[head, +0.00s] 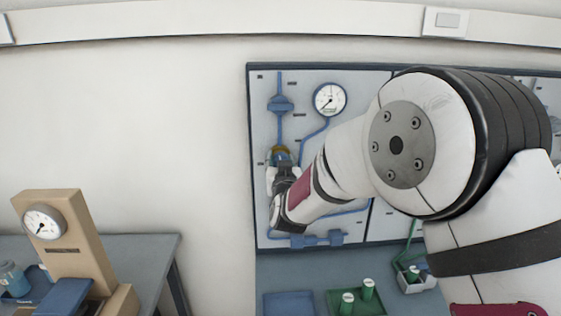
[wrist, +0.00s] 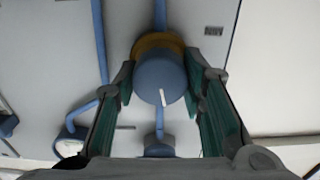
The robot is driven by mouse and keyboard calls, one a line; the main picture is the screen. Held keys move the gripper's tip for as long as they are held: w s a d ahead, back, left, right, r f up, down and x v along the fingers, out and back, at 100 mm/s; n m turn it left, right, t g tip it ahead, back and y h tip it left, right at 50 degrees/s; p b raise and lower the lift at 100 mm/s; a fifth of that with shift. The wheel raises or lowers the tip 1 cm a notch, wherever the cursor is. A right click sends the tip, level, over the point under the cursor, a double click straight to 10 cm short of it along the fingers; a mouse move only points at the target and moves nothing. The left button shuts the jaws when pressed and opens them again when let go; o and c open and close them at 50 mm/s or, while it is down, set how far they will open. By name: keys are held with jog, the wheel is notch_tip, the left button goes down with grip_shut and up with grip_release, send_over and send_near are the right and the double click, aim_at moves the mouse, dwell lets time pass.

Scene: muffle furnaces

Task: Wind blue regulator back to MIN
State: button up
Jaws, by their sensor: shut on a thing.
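The blue regulator (wrist: 160,78) is a round blue knob with a white pointer line and a brass-coloured collar behind it. In the wrist view its pointer line is toward the lower edge of the knob face. My gripper (wrist: 160,85) has a finger on each side of the knob and is shut on it. In the head view my gripper (head: 282,170) is at the left part of the wall panel (head: 262,100), and only a little of the regulator (head: 280,152) shows above it. The MIN mark cannot be read in either view.
A round gauge (head: 329,99) on the panel is joined to blue pipes, with a blue valve (head: 280,104) at upper left and another blue fitting (head: 318,239) below. A tan gauge stand (head: 62,255) is at left.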

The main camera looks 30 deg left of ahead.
jog(key=n+p, duration=0.1)
jog(key=n, duration=0.2)
jog(key=shift+s+n, duration=0.1)
jog(key=shift+n, duration=0.3)
jog(key=n+p, duration=0.1)
jog(key=n, duration=0.3)
jog(key=shift+a+n+p, duration=0.1)
jog(key=shift+n+p, duration=0.25)
jog(key=shift+n, duration=0.05)
jog(key=n+p, duration=0.1)
jog(key=n, duration=0.2)
jog(key=shift+f+n+p, duration=0.15)
jog(key=shift+n+p, duration=0.75)
jog(key=shift+n, duration=1.2)
jog(key=o, duration=1.2)
jog(key=v, duration=1.2)
